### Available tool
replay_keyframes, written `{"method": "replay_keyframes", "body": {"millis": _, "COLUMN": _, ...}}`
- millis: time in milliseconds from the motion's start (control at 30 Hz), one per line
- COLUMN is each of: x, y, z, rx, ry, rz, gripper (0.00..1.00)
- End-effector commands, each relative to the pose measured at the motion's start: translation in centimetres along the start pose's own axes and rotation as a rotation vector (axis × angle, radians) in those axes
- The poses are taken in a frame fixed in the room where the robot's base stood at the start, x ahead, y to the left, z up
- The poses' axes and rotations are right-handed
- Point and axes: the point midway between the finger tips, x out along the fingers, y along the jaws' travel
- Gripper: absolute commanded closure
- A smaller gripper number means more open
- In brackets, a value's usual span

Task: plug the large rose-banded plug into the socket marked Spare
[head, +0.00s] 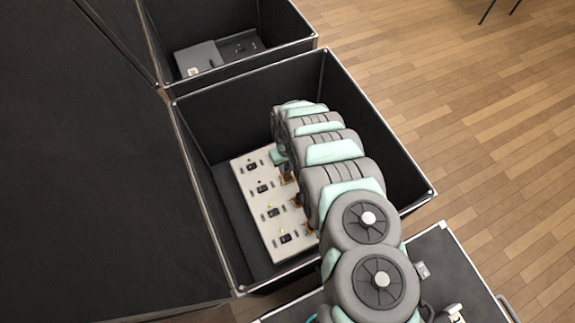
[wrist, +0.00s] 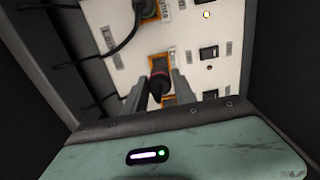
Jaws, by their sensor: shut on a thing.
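In the wrist view, my gripper (wrist: 158,86) is shut on a dark plug (wrist: 160,88) with a thin rose band near its front end. The plug points at an orange socket (wrist: 158,60) on the pale panel (wrist: 115,50). I cannot tell whether it is apart from the socket or in it. The lettering beside this socket is too small to read, so I cannot tell which one is marked Spare. In the head view, my arm hides the gripper and the held plug; the panel (head: 259,222) shows left of the arm.
Another dark plug (wrist: 147,8) sits at an orange socket above. Black switches (wrist: 208,53) line the panel's right side, and black cables run at its left. In the head view, the panel lies inside a black case with high walls (head: 375,130). A second case (head: 215,20) stands behind.

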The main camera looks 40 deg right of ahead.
Motion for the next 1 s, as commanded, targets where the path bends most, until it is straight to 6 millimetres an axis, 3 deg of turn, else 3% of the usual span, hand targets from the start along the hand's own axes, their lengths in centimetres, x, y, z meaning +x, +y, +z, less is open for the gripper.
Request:
{"method": "replay_keyframes", "body": {"millis": 500, "x": -3.9, "y": 0.0, "z": 0.0, "rx": 0.0, "ry": 0.001, "rz": 0.0, "gripper": 1.0}}
{"method": "replay_keyframes", "body": {"millis": 1000, "x": -3.9, "y": 0.0, "z": 0.0, "rx": 0.0, "ry": 0.001, "rz": 0.0, "gripper": 1.0}}
